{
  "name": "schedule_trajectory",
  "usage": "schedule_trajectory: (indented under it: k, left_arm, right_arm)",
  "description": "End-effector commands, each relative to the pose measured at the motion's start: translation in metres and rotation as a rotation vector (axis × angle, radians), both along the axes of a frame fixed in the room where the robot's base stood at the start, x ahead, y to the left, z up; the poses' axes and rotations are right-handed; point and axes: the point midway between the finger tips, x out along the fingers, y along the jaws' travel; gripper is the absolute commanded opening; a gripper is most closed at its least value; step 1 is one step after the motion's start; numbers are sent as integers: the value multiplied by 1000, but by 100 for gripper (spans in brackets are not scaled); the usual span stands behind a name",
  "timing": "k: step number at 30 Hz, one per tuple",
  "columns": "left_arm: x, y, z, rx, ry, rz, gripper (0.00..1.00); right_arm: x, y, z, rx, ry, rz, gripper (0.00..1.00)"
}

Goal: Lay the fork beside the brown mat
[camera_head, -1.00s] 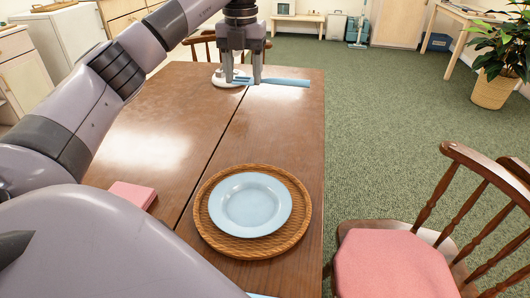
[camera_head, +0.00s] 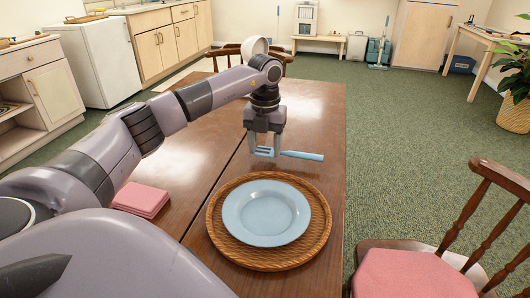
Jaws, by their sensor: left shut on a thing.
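A light-blue fork (camera_head: 300,155) is held in my left gripper (camera_head: 265,152), which points down and is shut on it. The fork is level, its tines to the left and its handle to the right, and it shows beyond the far rim of the mat. Its height over the table is hard to tell. The round brown woven mat (camera_head: 322,238) lies near the table's right edge. A light-blue plate (camera_head: 266,212) sits on it. My right gripper is not in view.
The wooden table (camera_head: 190,150) has bare wood left of and beyond the mat. A stack of pink napkins (camera_head: 141,199) lies at left. A wooden chair with a pink seat (camera_head: 405,272) stands at right. A white round object (camera_head: 256,47) shows behind my arm.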

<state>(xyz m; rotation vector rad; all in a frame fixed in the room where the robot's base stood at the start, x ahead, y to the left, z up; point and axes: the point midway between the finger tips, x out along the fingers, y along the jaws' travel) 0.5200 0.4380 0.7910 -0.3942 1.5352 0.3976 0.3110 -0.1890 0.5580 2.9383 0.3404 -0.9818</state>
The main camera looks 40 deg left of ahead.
Motion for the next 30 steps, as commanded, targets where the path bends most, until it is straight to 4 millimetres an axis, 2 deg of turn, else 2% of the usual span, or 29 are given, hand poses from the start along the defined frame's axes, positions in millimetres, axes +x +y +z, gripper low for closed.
schedule_trajectory:
  k: [1,3,14,15,17,26,30]
  left_arm:
    - [-1,0,-11,0,4,0,27]
    - [0,0,-17,0,1,0,27]
    - [0,0,-21,0,1,-1,27]
    - [0,0,-20,0,0,0,66]
    - [0,0,-20,0,0,-1,82]
    - [0,0,-19,0,0,-1,82]
    - [1,0,-5,-1,-3,-1,82]
  right_arm:
    - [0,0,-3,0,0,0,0]
    - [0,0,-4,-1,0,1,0]
    - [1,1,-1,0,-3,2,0]
    - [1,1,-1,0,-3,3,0]
    - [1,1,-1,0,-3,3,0]
    - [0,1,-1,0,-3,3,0]
    - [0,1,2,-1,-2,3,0]
